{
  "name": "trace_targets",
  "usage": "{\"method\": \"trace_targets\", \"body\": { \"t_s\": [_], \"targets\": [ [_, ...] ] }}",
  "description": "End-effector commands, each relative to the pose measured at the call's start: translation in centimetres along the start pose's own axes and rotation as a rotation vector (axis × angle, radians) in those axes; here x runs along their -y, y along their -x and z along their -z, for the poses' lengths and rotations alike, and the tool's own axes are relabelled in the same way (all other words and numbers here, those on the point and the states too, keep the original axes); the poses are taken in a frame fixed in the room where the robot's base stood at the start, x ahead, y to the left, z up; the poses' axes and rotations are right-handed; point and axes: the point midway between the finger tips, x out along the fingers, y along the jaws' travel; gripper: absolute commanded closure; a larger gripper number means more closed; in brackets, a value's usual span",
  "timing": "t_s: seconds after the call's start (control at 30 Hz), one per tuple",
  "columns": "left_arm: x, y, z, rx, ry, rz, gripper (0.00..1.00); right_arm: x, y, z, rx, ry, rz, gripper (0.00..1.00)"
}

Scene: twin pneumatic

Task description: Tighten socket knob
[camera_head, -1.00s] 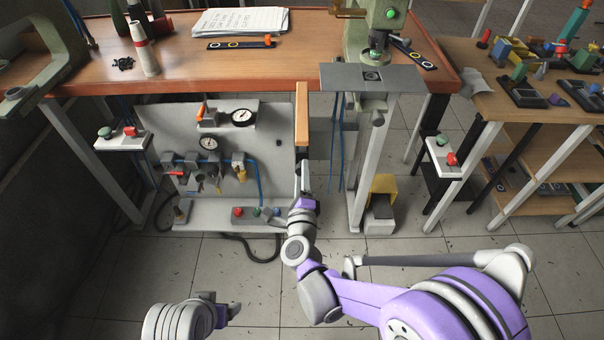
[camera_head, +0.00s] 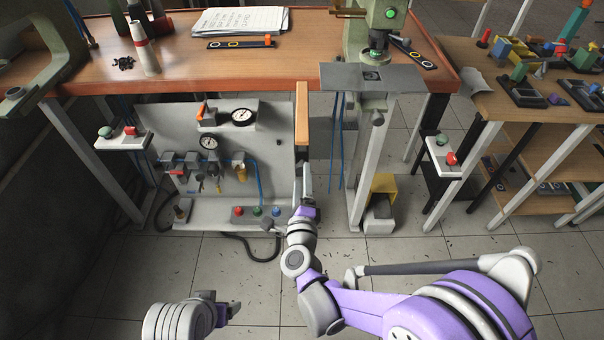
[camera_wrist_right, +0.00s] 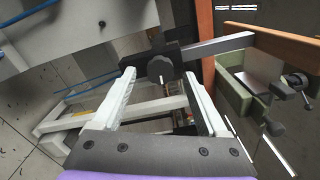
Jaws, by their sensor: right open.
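In the right wrist view a round dark knob (camera_wrist_right: 160,69) sits on a black bracket joined to a grey bar. I cannot tell for sure that it is the socket knob. My right gripper (camera_wrist_right: 161,77) is open, with its two pale fingers on either side of the knob and a gap to each. In the head view my right gripper (camera_head: 303,184) is below the table's front edge, by the right side of the grey pneumatic panel (camera_head: 272,125); the knob cannot be made out there. My left gripper (camera_head: 224,307) is low in the head view, away from the panel; its jaws are unclear.
The wooden table (camera_head: 290,65) overhangs the panel. The press stand (camera_head: 365,165) and a yellow-covered pedal (camera_head: 384,185) are to the right.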

Motion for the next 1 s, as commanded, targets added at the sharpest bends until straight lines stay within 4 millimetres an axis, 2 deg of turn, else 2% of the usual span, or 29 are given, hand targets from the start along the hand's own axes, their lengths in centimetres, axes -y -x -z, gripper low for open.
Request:
{"method": "trace_targets", "body": {
  "t_s": [0.2,0.4,0.6,1.0],
  "targets": [
    [0.0,0.4,0.1,-0.001,0.0,0.0,0.24,0.0,4.7,-0.1,0.003,-0.001,-0.002,0.24],
    [0.0,0.5,0.1,-0.002,0.0,0.0,0.24,0.0,7.6,-0.1,0.002,0.0,-0.001,0.24],
    [0.0,0.5,0.1,-0.002,0.0,0.0,0.24,0.0,8.6,0.0,0.001,0.0,-0.001,0.24],
    [0.0,0.5,0.1,-0.002,0.0,0.0,0.24,0.0,8.6,0.0,0.0,0.001,-0.001,0.24]
  ]
}}
